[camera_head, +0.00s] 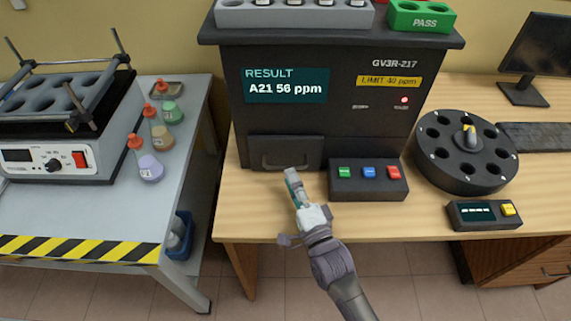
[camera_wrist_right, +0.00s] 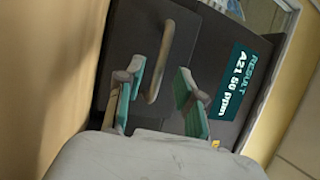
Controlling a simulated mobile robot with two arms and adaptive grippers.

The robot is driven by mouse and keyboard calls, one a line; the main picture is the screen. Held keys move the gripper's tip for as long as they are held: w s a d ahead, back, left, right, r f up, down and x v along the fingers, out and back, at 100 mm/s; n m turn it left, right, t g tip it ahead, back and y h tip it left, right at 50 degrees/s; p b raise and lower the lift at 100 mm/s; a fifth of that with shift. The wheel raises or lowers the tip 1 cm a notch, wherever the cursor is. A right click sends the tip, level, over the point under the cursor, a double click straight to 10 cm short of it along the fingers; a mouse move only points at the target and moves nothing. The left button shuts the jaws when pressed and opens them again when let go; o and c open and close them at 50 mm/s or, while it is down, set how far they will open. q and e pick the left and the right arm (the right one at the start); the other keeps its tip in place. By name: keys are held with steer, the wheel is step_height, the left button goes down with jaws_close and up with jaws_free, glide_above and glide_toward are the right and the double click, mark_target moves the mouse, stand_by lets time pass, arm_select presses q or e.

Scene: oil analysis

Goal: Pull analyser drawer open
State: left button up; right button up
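The dark analyser (camera_head: 330,125) stands on the wooden bench, and its screen reads "RESULT A21 56 ppm". Its drawer (camera_head: 286,146) is at the lower left of the front and looks shut, with a curved bar handle (camera_head: 284,166). My right gripper (camera_head: 291,178) is just in front of the handle. In the right wrist view my right gripper (camera_wrist_right: 160,82) is open, and the handle (camera_wrist_right: 158,68) shows between and ahead of the two teal-padded fingers. I cannot tell whether a finger touches it. My left gripper is in neither view.
A block with green, blue and red buttons (camera_head: 368,180) sits right of the drawer, close to my right gripper. A round carousel (camera_head: 450,165) and a small display box (camera_head: 485,216) are further right. A grey table (camera_head: 90,215) with flasks stands left, across a gap.

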mark_target(286, 166)
steer(key=shift+x, duration=2.2)
jaws_close()
